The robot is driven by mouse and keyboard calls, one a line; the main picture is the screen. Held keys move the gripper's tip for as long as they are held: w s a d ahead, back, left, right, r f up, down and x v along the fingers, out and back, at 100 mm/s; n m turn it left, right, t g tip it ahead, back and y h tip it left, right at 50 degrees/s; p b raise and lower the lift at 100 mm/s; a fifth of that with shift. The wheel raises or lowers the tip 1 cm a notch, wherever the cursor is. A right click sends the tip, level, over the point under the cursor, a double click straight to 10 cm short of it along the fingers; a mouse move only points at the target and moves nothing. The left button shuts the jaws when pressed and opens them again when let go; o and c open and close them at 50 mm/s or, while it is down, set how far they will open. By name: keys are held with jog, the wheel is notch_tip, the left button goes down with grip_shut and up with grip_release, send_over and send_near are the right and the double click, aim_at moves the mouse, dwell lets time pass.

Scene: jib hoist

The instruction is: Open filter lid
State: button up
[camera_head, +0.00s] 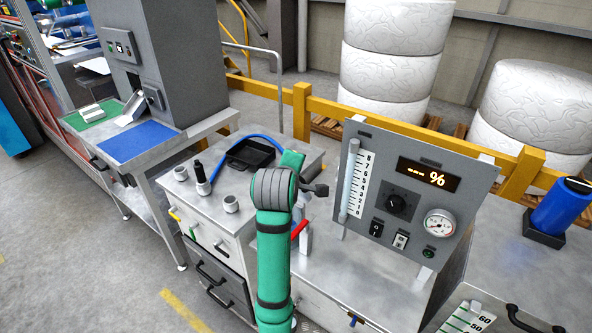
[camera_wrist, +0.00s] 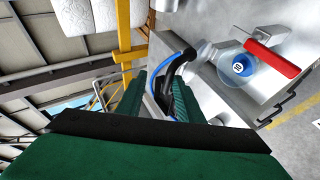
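In the wrist view, the two green fingers of my gripper (camera_wrist: 160,82) stand apart. A black curved handle (camera_wrist: 178,62) reaches between them, nearer the right finger; I cannot tell if it touches. A dark lever also shows beside my arm in the head view (camera_head: 317,189). A grey metal fitting (camera_wrist: 207,52) lies behind the handle. To its right is a round clear part with a blue centre (camera_wrist: 238,68), partly under a red lever (camera_wrist: 272,62). The red lever also shows in the head view (camera_head: 300,229). My arm hides the rest, and no filter lid is clearly identifiable.
A grey instrument panel (camera_head: 415,190) stands right of my arm. A black tray (camera_head: 250,153) with a blue hose (camera_head: 265,139) and several small cups lie on the bench to the left. A yellow rail (camera_head: 380,125) runs behind. A blue cylinder (camera_head: 560,206) stands far right.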

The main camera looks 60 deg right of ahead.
jog(key=v, duration=0.6)
dwell(0.5)
